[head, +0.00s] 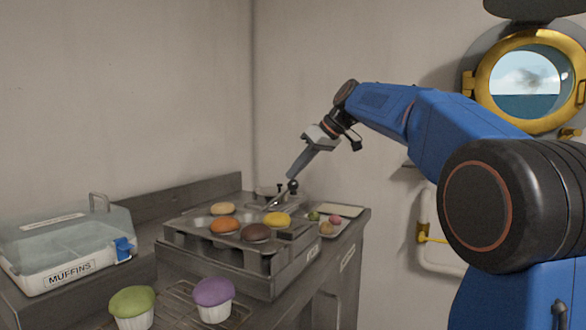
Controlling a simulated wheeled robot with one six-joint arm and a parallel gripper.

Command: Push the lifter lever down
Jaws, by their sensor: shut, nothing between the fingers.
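The lifter lever appears to be the thin metal arm (275,201) with a dark ball knob (293,186), at the back right of the muffin tin (188,240). It slants up from the tin towards the knob. My gripper (290,176) is shut and empty, pointing down and to the left. Its fingertips are right above the knob; I cannot tell whether they touch it. Several muffins with orange, brown and yellow tops sit in the tin. The lever's pivot is hidden.
A clear-lidded box labelled MUFFINS (68,264) stands at the left. Green (132,306) and purple (213,299) muffins stand on a wire rack (180,296) in front. Small plates (340,210) with little round items lie right of the lever. A wall is behind the counter.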

